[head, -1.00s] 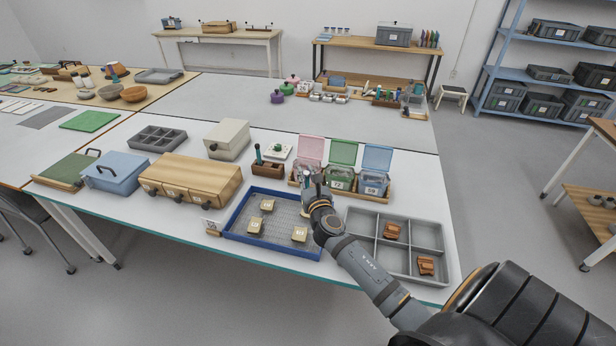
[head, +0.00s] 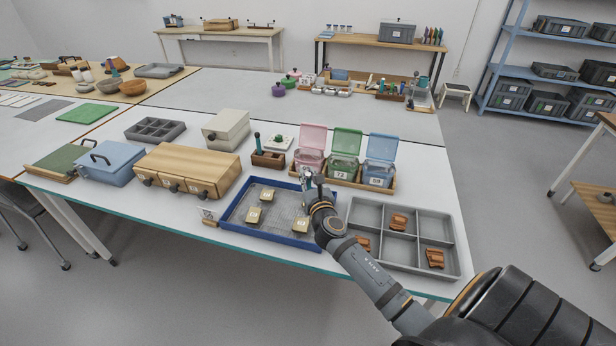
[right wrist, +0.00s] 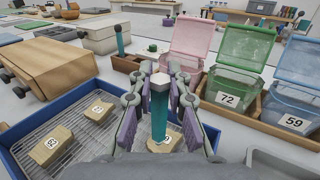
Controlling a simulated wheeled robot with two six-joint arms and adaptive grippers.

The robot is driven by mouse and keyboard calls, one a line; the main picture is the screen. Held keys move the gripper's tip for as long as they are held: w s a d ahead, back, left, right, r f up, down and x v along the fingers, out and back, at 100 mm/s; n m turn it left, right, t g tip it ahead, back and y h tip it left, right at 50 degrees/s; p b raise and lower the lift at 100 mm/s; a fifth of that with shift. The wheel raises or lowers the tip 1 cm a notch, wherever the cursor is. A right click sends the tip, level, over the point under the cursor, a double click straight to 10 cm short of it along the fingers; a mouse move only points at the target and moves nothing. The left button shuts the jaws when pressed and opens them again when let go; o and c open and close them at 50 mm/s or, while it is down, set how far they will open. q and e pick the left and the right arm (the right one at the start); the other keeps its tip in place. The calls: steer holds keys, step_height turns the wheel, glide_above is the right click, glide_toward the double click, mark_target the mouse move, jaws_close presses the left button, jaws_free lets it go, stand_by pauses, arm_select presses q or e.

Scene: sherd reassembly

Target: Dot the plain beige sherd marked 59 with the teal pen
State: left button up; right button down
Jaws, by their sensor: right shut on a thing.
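My right gripper (right wrist: 160,125) is shut on the teal pen (right wrist: 160,110), which stands upright between the fingers with a pale hexagonal end up. In the head view this gripper (head: 308,183) is over the back right of the blue tray (head: 232,202). Three beige sherds lie apart in the tray: front left (head: 253,215), back (head: 267,195) and right (head: 301,226). In the right wrist view two show labels, the left one (right wrist: 48,147) and the one behind it (right wrist: 98,110); a third is mostly hidden behind the pen. I cannot read 59 on any sherd. My left gripper is out of view.
A wooden holder (head: 268,160) with a teal tool stands behind the tray. Lidded pink, green (head: 343,168) and blue (head: 378,174) bins stand open; the blue one reads 59. A grey divided tray (head: 418,236) with brown sherds is at right. A wooden drawer box (head: 190,165) is left.

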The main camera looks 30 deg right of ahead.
steer(key=shift+f, duration=0.1)
stand_by(0.5)
steer(key=shift+f+b, duration=0.55)
steer(key=shift+f, duration=0.05)
stand_by(0.4)
stand_by(1.1)
step_height(320, 180, up, 7)
steer(key=p, duration=0.8)
